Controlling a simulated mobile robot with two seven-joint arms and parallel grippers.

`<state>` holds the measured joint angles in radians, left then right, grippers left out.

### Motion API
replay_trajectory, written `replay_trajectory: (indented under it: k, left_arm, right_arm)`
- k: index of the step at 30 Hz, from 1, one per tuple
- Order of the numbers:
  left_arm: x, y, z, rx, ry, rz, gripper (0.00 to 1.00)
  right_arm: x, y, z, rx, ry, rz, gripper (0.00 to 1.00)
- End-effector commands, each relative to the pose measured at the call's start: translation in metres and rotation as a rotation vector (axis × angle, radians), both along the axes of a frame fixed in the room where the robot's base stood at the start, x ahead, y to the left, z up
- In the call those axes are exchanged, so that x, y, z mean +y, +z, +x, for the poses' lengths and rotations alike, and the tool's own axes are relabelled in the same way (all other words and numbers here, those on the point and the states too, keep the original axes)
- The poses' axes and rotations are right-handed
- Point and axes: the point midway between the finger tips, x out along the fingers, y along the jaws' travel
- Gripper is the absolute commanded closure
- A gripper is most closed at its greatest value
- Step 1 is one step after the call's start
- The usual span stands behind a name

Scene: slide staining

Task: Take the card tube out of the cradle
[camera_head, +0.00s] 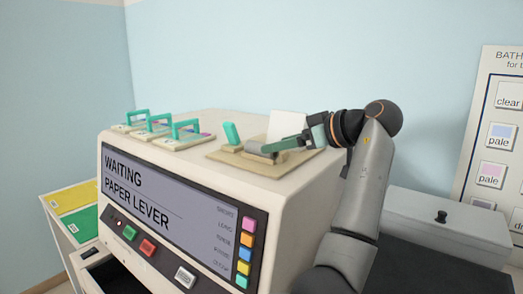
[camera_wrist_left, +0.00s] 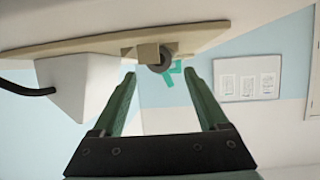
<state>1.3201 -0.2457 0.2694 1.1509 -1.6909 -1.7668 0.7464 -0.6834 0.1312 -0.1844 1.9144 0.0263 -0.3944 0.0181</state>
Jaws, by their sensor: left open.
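The card tube (camera_wrist_left: 160,62) shows end-on in the left wrist view as a short grey-brown roll. It sits in a beige cradle (camera_wrist_left: 147,51) on a beige board. In the head view the tube (camera_head: 256,148) is a small grey shape at my left gripper's tips, partly hidden by them. My left gripper (camera_head: 270,147) reaches in over the board from the right. In the left wrist view its green fingers (camera_wrist_left: 159,73) are open and spread to either side of the tube's end. I cannot tell whether they touch it. My right gripper is not in view.
The board (camera_head: 222,154) lies on top of a white machine with a screen (camera_head: 170,190). A green lever (camera_head: 232,133) and a white block (camera_head: 286,125) stand on the board. Several green-handled plates (camera_head: 185,138) are to the left. A grey lidded box (camera_head: 440,222) is at right.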

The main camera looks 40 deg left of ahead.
Motion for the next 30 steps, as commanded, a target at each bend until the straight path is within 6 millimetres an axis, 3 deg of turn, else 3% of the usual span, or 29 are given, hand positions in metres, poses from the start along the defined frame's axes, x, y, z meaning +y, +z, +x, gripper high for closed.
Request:
replay_trajectory:
  k: [9,18,30]
  left_arm:
    - [0.042,-0.013,-0.003,0.002,0.001,-0.002,0.23]
    - [0.046,-0.014,-0.003,0.000,0.000,-0.001,0.23]
    - [0.046,-0.014,-0.003,0.000,0.000,-0.001,0.69]
  right_arm:
    - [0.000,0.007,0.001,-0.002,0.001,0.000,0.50]
    - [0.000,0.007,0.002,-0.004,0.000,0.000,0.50]
    - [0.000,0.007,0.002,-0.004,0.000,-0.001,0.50]
